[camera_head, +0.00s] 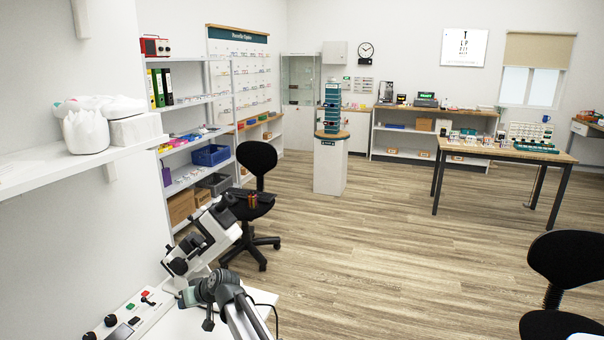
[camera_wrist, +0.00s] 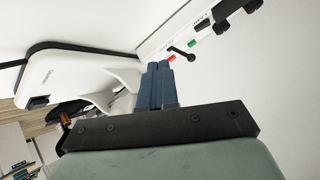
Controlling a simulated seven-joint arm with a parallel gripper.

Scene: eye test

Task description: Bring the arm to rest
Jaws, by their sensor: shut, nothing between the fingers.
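My gripper (camera_wrist: 158,68) shows in the wrist view, its two blue-grey fingers pressed together with nothing between them. Its dark mounting bar crosses the lower part of that view. The fingertips point toward a white control strip (camera_wrist: 205,32) with red and green buttons; whether they touch it I cannot tell. In the head view my grey arm (camera_head: 236,300) is at the bottom, over a white table (camera_head: 190,325). I cannot make out the fingers there.
A white instrument with black knobs (camera_head: 205,238) stands close by my arm. The control panel (camera_head: 128,316) lies left of it. A white wall shelf (camera_head: 30,175) is at the left. A black chair (camera_head: 258,160) stands beyond the instrument. The wooden floor (camera_head: 380,260) is open.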

